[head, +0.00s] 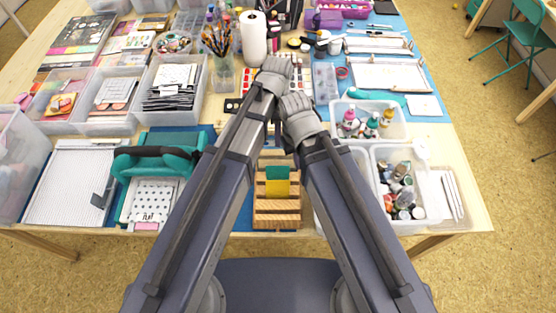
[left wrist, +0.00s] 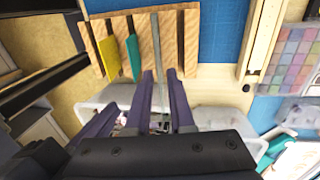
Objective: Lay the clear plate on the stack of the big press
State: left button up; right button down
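The clear plate (left wrist: 156,35) stands on edge in the wooden rack (left wrist: 88,52), seen as a thin greyish strip in the left wrist view. My left gripper (left wrist: 161,74) has one finger on either side of it, with gaps showing; it looks open. In the head view the left gripper's fingers are hidden behind my arms. The big press (head: 165,152), teal with a dark handle, stands to the left of the rack (head: 276,206). A patterned white sheet (head: 152,200) shows at its front; the rest of its stack is covered. My right gripper's fingers are not visible.
A yellow plate (left wrist: 108,52) and a teal plate (left wrist: 132,57) stand in the rack beside the clear one. A white grid board (head: 72,182) lies left of the press. Clear bins (head: 408,228) stand right of my arms. Blue mat (left wrist: 214,30) shows behind the rack.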

pick_arm(q)
grip_shut()
notch_tip(320, 180, up, 7)
jog(key=w+p, duration=0.1)
jog(key=p, duration=0.6)
jog(key=shift+w+r, duration=0.15)
jog(key=shift+r, duration=0.05)
dwell(0.4)
